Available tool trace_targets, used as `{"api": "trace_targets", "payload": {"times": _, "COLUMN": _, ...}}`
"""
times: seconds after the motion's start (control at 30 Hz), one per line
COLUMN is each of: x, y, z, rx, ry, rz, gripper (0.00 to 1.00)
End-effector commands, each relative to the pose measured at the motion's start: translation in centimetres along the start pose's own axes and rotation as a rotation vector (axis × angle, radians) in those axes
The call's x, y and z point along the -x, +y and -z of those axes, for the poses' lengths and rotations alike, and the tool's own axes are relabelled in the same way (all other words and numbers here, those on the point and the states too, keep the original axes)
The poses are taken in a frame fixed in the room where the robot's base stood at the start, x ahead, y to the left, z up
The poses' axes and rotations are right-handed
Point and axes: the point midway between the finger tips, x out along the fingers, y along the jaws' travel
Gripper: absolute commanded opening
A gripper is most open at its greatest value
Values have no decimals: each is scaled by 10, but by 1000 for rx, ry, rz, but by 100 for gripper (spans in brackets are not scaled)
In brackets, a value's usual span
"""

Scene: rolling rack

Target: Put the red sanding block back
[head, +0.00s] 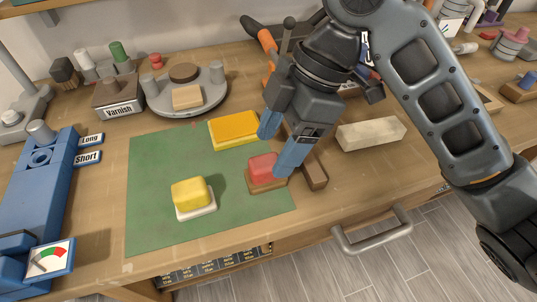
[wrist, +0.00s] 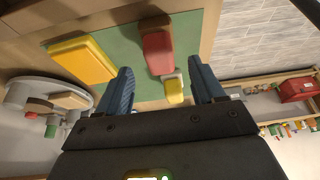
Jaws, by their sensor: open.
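The red sanding block (head: 262,168), a red piece on a brown base, sits at the right side of the green mat (head: 150,215). It also shows in the wrist view (wrist: 158,50), beyond the fingers. My gripper (head: 279,141) is open and empty, with its blue fingers just above and behind the block. One finger overlaps the block's right edge in the head view; I cannot tell whether they touch. A yellow block on a white base (head: 190,194) is at the mat's front, and a wider yellow-orange block (head: 235,131) lies at its back edge.
A dark brown wooden piece (head: 314,173) lies right of the red block, and a pale block (head: 371,134) farther right. A round grey tray (head: 212,98) and a Varnish holder (head: 119,108) stand behind. A blue fixture (head: 38,190) is at left. The mat's left part is clear.

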Motion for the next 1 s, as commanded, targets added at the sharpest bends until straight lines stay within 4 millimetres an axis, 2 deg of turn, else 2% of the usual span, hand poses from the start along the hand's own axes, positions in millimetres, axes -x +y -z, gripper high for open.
{"api": "trace_targets", "payload": {"times": 0.03, "x": 12, "y": 0, "z": 1, "rx": 2, "ry": 0, "rz": -3, "gripper": 68}}
{"api": "trace_targets", "payload": {"times": 0.2, "x": 46, "y": 1, "z": 0, "rx": 1, "ry": -2, "rz": -3, "gripper": 68}}
{"api": "trace_targets", "payload": {"times": 0.4, "x": 70, "y": 0, "z": 0, "rx": 1, "ry": -1, "rz": -1, "gripper": 68}}
{"api": "trace_targets", "payload": {"times": 0.6, "x": 76, "y": 0, "z": 0, "rx": 0, "ry": 1, "rz": 1, "gripper": 68}}
{"api": "trace_targets", "payload": {"times": 1.0, "x": 76, "y": 0, "z": 0, "rx": 0, "ry": 1, "rz": 1, "gripper": 68}}
